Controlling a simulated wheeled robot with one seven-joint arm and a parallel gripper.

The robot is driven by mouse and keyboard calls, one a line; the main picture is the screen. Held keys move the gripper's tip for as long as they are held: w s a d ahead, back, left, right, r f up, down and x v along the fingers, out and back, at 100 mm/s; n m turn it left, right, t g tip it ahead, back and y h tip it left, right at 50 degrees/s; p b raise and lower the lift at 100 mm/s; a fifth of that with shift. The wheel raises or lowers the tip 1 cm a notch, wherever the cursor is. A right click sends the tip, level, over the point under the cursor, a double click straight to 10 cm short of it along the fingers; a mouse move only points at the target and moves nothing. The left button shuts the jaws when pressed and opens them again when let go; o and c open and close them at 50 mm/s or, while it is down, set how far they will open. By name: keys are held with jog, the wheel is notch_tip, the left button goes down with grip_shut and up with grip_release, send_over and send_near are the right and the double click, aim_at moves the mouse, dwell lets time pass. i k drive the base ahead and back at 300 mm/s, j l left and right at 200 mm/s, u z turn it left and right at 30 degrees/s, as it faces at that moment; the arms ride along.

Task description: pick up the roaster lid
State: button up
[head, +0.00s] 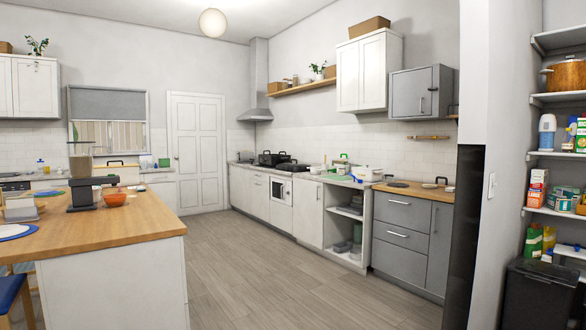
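I cannot clearly make out a roaster lid at this distance. A dark boxy pot or roaster (272,158) stands on the far counter near the range hood. A low dark item (293,167) lies just right of it; I cannot tell whether either is or carries the lid. A white pot (367,173) with green parts stands further right on the same counter. My gripper is not in view.
The wooden floor (270,270) between island and counter is clear. A black bin (540,295) and pantry shelves (560,153) are at right.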

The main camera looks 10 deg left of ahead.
aim_at(291, 167)
jog(key=i+u, duration=0.35)
jog(key=i, duration=0.7)
jog(key=i+u, duration=0.15)
jog(key=i, duration=0.6)
jog(key=i+u, duration=0.1)
jog(key=i, duration=0.6)
jog(key=i+l+u, duration=0.15)
jog(key=i, duration=0.6)
jog(key=i+j+u, duration=0.1)
jog(key=i+u, duration=0.3)
jog(key=i, duration=0.5)
jog(key=i+l+u, duration=0.15)
jog(key=i+u, duration=0.3)
jog(key=i, duration=2.3)
jog(key=i+z, duration=0.1)
jog(key=i, duration=0.5)
jog(key=i+j+z, duration=0.15)
jog(key=i, duration=0.45)
jog(key=i+z, duration=0.1)
jog(key=i, duration=0.5)
